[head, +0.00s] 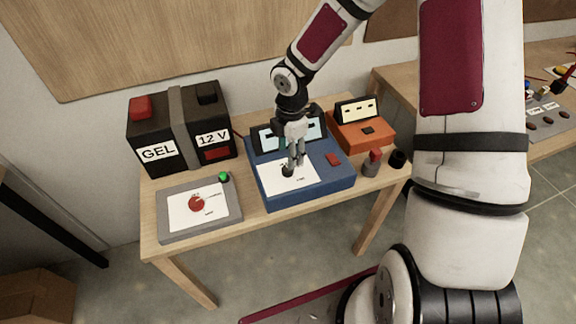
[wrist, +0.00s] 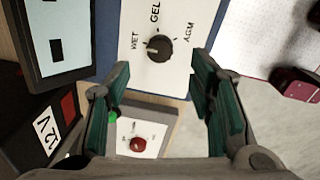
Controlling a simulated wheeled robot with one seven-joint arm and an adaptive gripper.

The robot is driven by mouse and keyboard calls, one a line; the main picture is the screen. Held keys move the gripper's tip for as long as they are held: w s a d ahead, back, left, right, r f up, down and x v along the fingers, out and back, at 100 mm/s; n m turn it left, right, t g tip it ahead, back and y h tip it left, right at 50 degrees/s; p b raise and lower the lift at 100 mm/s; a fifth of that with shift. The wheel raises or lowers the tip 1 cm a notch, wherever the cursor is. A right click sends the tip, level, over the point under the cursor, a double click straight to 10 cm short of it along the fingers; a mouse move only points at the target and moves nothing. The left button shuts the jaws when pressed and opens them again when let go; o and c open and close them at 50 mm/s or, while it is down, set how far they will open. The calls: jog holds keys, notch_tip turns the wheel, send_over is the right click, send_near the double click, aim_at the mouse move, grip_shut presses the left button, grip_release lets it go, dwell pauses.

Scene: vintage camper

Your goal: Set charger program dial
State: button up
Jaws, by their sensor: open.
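The blue charger (head: 325,184) stands on the wooden table, with a display behind its white dial plate. Its black round dial (wrist: 158,48) shows in the wrist view, with WET, GEL and AGM printed around it. A small light mark shows on the dial's left side, toward WET, but its exact setting is hard to read. In the head view the dial (head: 288,171) is just below my fingertips. My gripper (head: 294,160) points down over the plate. In the wrist view its two green-padded fingers (wrist: 160,85) are spread wide, with nothing between them.
A black battery (head: 180,128) marked GEL and 12 V stands at the left. In front lies a grey panel (head: 233,213) with a red knob and green lamp. An orange device (head: 368,138) sits at the right, near small red and black pieces.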

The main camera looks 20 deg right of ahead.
aim_at(288, 171)
notch_tip(288, 171, down, 7)
jog(key=shift+w, duration=0.15)
jog(key=shift+c, duration=0.6)
jog(key=c, duration=1)
